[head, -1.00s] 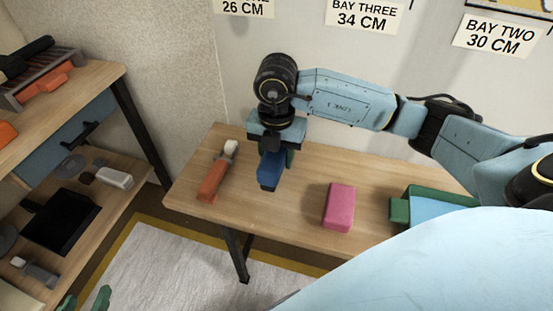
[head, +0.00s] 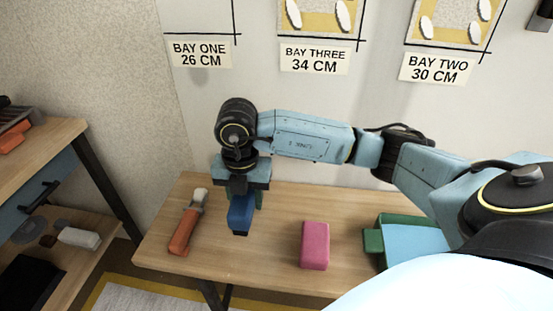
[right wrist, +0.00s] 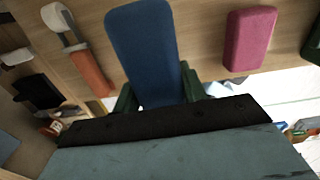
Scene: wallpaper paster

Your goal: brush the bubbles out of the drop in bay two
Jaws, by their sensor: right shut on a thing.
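The bay two drop (head: 455,22) is a yellow and grey patterned panel with white ovals, high on the wall above the "BAY TWO 30 CM" sign (head: 437,69). Its top is cut off, and I cannot tell whether the ovals are bubbles. My right gripper (head: 243,198) is shut on a blue block-shaped tool (head: 240,216), held over the left part of the bench. The blue tool (right wrist: 145,45) also shows in the right wrist view, between the green fingers. I cannot tell whether it touches the bench. My left gripper is out of view.
On the wooden bench (head: 275,270) lie an orange-handled brush (head: 184,230) left of my gripper, a pink block (head: 314,245) to the right, and a green tray (head: 392,222) with light blue inside. A shelf unit (head: 62,140) stands at left. The bay three panel (head: 318,18) hangs left of bay two.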

